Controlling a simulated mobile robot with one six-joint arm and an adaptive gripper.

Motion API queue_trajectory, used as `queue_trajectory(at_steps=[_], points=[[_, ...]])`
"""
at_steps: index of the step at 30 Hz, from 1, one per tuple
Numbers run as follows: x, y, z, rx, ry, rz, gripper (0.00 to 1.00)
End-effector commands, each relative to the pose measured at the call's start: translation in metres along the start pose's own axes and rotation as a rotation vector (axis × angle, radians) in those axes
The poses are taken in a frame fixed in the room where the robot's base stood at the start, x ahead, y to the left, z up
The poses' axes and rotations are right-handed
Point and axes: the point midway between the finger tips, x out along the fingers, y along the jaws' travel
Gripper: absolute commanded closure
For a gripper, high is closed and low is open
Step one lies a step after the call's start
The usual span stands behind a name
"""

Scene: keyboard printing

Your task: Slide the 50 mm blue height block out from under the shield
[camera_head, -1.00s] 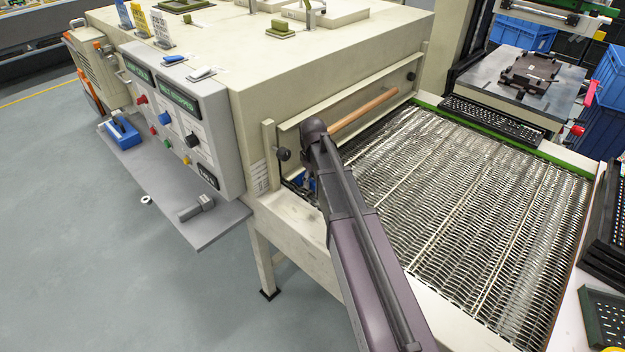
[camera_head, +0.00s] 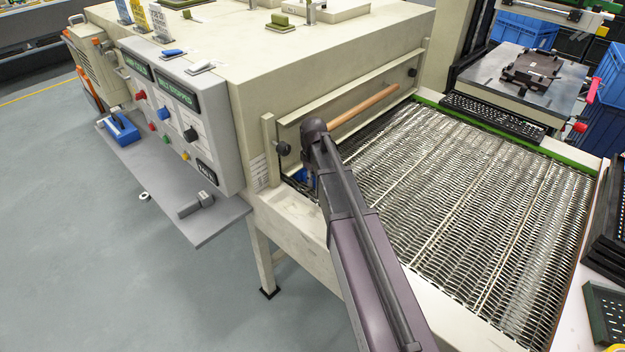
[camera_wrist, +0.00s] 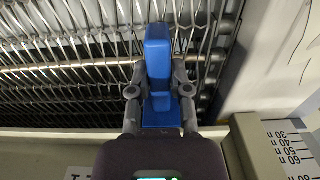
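The blue height block (camera_wrist: 158,55) stands between the two fingers of my gripper (camera_wrist: 160,91) in the wrist view. Both fingers appear to press on its narrow part, and a wider blue foot shows below. In the head view only a small blue patch of the block (camera_head: 302,174) shows beside my wrist, at the near left corner of the oven opening. The cream shield (camera_head: 345,118) with its wooden handle (camera_head: 364,104) spans the opening. My arm hides much of the block, so contact between block and shield cannot be told.
The wire mesh belt (camera_head: 460,195) runs out from under the shield. A black knob (camera_head: 283,149) sits on the post left of the opening. A height scale (camera_wrist: 290,150) shows in the wrist view. A control panel (camera_head: 180,115) and grey shelf (camera_head: 165,185) lie left.

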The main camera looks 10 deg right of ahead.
Motion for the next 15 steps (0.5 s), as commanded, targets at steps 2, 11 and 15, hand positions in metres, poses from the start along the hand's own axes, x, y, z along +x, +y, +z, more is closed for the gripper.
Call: queue_trajectory(at_steps=[2, 11, 15], points=[[0.0001, -0.0004, 0.0002, 0.0, 0.0, -0.001, 1.0], [0.0002, -0.0006, 0.0004, 0.0, 0.0, -0.002, 1.0], [0.0002, -0.0009, 0.0027, 0.0, -0.001, -0.002, 1.0]])
